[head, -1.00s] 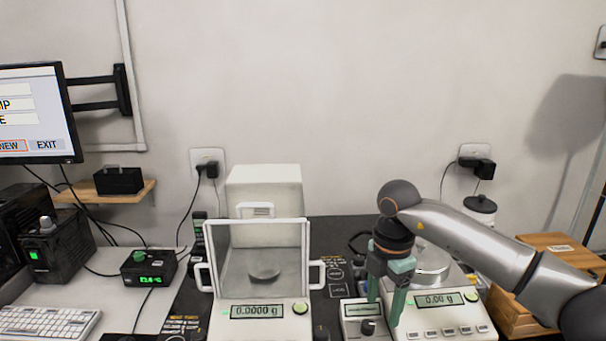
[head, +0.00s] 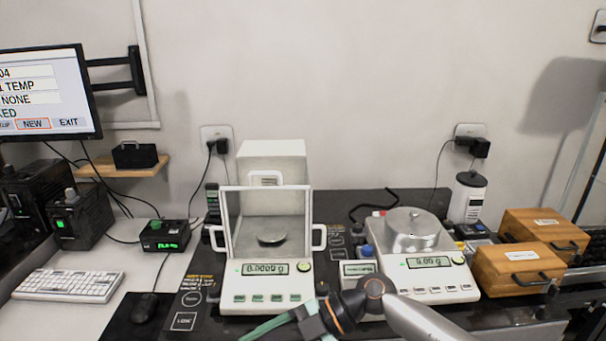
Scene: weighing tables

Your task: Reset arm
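My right arm enters from the bottom right, and its gripper (head: 268,333) is low at the bottom edge, turned to the left, in front of the balances. Its green fingers look apart with nothing between them; their ends are partly cut off by the frame. My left gripper is not in view. The analytical balance (head: 268,292) with its glass draft shield stands at the middle, its pan empty. The top-loading balance (head: 432,282) with a round metal pan stands right of it, behind my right wrist.
Two wooden boxes (head: 518,272) stand at the right, near a white bottle (head: 467,198). A keyboard (head: 68,285), a mouse (head: 145,308) and a monitor (head: 45,95) are at the left. A small control box (head: 358,268) sits between the balances.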

